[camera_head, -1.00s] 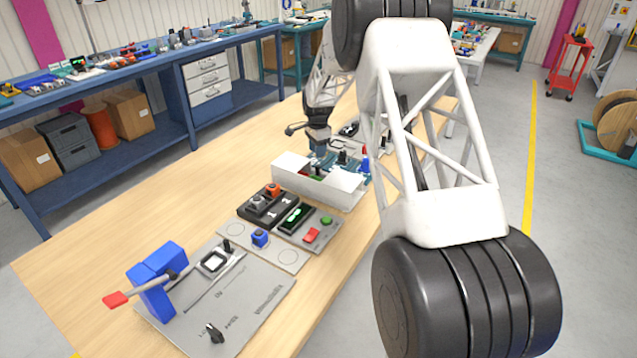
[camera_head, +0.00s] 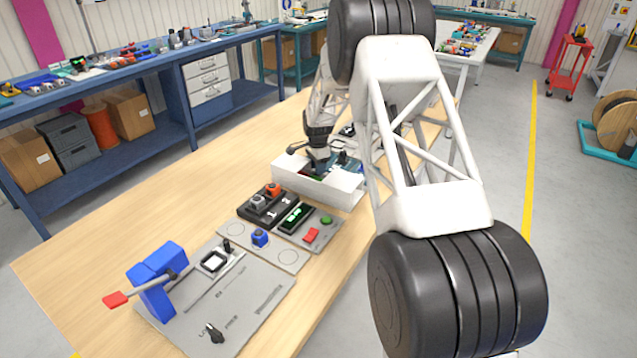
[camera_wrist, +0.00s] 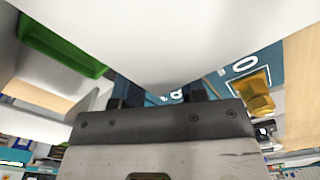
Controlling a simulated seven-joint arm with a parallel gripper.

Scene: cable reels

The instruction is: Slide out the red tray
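I cannot make out a red tray in either current view. A large white surface (camera_wrist: 165,45) fills the top of that view close to the fingers. A green tray-like piece (camera_wrist: 62,45) shows at the upper left.
A yellow block (camera_wrist: 258,93) sits on a blue panel at the right of the wrist view. The table's left side is clear.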

